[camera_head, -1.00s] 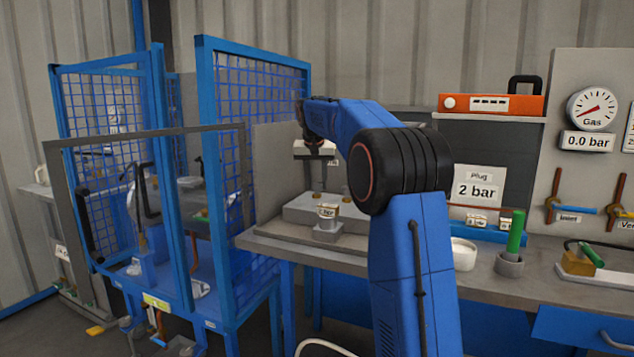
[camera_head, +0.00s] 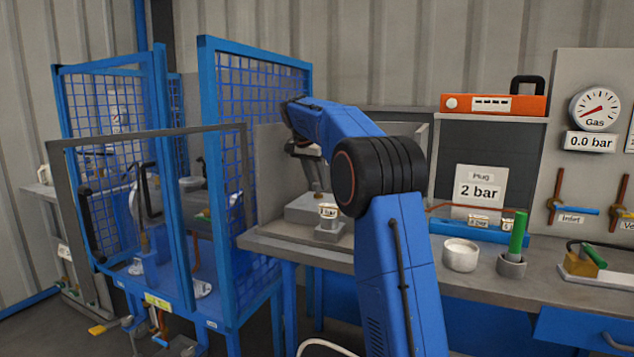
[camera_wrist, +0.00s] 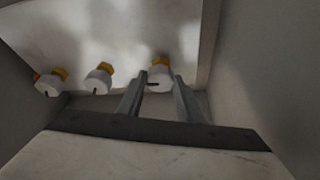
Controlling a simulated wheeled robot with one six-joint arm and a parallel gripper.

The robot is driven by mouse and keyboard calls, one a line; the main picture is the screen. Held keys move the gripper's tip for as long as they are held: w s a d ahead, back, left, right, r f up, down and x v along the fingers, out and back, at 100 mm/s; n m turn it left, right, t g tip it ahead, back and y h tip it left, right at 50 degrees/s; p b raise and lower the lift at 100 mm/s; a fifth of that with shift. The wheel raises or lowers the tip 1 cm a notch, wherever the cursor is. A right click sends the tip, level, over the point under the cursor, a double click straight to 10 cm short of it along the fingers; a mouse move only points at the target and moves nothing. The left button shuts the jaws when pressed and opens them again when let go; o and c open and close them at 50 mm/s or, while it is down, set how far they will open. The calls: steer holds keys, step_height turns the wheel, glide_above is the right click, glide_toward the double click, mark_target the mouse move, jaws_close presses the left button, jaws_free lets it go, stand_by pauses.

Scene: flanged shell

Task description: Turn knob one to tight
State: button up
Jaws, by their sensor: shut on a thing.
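Three white knobs with brass-yellow fittings stand in a row on a pale surface in the wrist view: a left knob (camera_wrist: 48,84), a middle knob (camera_wrist: 98,79) and a right knob (camera_wrist: 160,73). No labels are readable there, so I cannot tell which is knob one. My gripper (camera_wrist: 159,82) has its two fingers on either side of the right knob and is shut on it. The dark mark on the right knob lies sideways; the marks on the other two point down. In the head view my gripper (camera_head: 317,188) reaches down to a grey block (camera_head: 308,207) on the bench.
A blue mesh cage (camera_head: 254,150) is close on the left. Side walls (camera_wrist: 250,75) flank the knobs. A white cup (camera_head: 460,255) and a green-handled item (camera_head: 516,235) stand to the right.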

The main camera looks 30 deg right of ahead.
stand_by(0.3)
steer(key=o, duration=1.1)
steer(key=shift+c, duration=0.2)
steer(key=v, duration=1.7)
steer(key=shift+r, duration=0.15)
